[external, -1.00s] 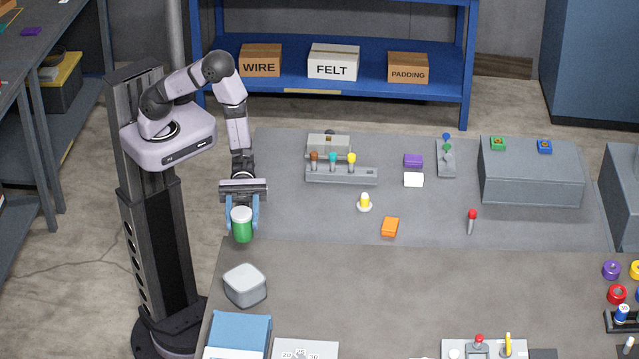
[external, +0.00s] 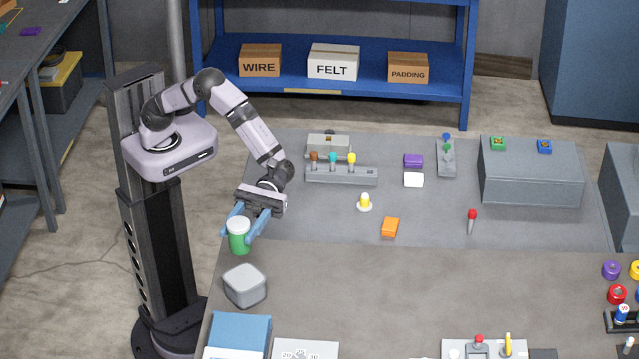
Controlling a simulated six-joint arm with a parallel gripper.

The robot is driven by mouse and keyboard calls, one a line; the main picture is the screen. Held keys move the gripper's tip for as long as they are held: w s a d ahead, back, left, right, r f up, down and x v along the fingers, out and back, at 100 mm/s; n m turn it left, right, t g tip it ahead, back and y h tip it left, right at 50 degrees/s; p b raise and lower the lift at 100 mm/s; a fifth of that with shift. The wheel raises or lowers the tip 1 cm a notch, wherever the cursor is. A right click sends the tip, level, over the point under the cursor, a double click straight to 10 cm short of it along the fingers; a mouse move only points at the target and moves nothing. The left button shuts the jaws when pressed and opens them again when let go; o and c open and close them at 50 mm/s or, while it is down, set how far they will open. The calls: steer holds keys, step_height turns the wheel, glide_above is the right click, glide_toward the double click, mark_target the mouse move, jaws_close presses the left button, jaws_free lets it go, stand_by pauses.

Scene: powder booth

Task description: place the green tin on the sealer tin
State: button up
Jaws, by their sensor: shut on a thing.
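The green tin (external: 239,242), with a white lid, is held between the two blue fingers of my gripper (external: 240,226), which is shut on it. It is at the left edge of the work surface, behind a grey tin with rounded corners (external: 245,286). That grey tin stands on the front table near its left edge. It may be the sealer tin, but no label on it can be read. The green tin looks close to the grey one but apart from it. I cannot tell its exact height above the table.
A blue box (external: 238,334) and a white numbered card (external: 305,349) lie in front of the grey tin. An orange block (external: 390,227), a yellow-topped peg (external: 364,202) and a grey rack (external: 341,175) stand to the right. The front table's middle (external: 400,290) is clear.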

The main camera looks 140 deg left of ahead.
steer(key=p, duration=0.3)
glide_above(245, 276)
steer(key=shift+w+f, duration=0.1)
steer(key=shift+f, duration=4.95)
steer(key=shift+f, duration=0.15)
steer(key=o, duration=1.2)
steer(key=b+v, duration=0.5)
steer(key=v, duration=0.7)
steer(key=shift+d, duration=0.1)
